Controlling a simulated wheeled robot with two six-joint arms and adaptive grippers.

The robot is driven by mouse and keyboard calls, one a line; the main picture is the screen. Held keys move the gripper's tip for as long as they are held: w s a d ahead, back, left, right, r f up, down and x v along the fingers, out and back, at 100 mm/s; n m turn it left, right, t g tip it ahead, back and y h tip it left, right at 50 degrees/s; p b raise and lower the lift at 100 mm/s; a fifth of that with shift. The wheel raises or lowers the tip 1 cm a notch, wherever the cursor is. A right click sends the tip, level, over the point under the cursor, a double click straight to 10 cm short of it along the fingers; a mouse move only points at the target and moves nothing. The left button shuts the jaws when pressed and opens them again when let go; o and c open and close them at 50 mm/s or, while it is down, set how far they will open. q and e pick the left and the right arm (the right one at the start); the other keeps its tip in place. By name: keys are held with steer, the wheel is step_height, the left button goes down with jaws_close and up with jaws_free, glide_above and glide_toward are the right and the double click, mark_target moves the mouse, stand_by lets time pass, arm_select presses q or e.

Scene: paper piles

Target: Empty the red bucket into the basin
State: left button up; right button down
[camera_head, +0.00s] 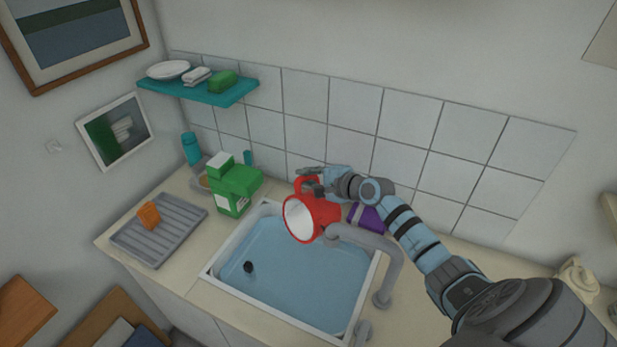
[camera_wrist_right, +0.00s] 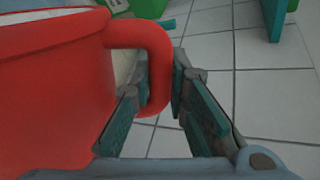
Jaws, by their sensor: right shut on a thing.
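The red bucket (camera_head: 322,213) is held over the back right part of the basin (camera_head: 291,258) in the head view. It is tilted on its side, its pale open mouth facing left and toward the camera. Its inside looks pale, and I cannot tell what is in it. The basin has a white rim and a blue inside with a dark drain spot. My right gripper (camera_head: 312,184) is shut on the bucket's handle. In the right wrist view the fingers (camera_wrist_right: 165,95) sit on both sides of the red handle (camera_wrist_right: 152,65), next to the bucket wall (camera_wrist_right: 50,85). My left gripper is not in view.
A grey faucet (camera_head: 385,265) arches over the basin's right side, close to the bucket. A green carton (camera_head: 235,190) stands behind left of the basin. A grey drying rack (camera_head: 160,232) with an orange item (camera_head: 149,215) lies left. A purple item (camera_head: 368,216) sits behind the faucet. A teal shelf (camera_head: 205,91) hangs above.

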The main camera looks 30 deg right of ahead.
steer(key=shift+a, duration=0.1)
steer(key=shift+a+n, duration=0.3)
steer(key=shift+a, duration=0.05)
stand_by(0.5)
steer(key=shift+s+a+f+h, duration=0.1)
steer(key=shift+a+h, duration=0.4)
steer(key=shift+a+f+n, duration=0.1)
steer(key=shift+a+n, duration=0.05)
steer(key=shift+n, duration=0.15)
stand_by(0.6)
steer(key=shift+a, duration=0.35)
stand_by(0.5)
